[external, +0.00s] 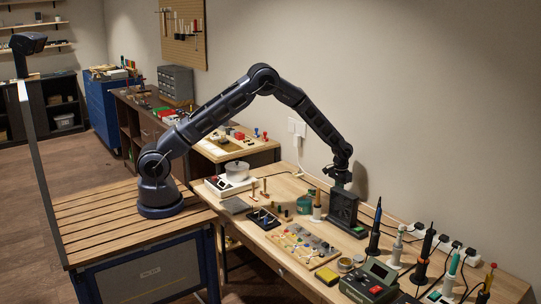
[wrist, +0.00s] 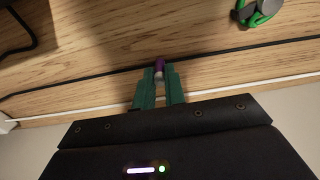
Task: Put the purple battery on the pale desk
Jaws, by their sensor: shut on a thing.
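The purple battery (wrist: 159,65) is small and shows at the tips of my gripper's green fingers in the wrist view. My gripper (wrist: 159,77) is shut on it. Pale wood, with a black cable across it, fills the view behind them. In the external view my gripper (external: 340,180) is low over the back of the long pale desk (external: 276,222), by the wall. A dark box-shaped device (external: 343,208) stands in front of it and hides the fingertips and the battery there. I cannot tell whether the battery touches the wood.
A green-rimmed item (wrist: 262,10) shows at the wrist view's top right. A second pale-topped table (external: 215,150) stands farther back.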

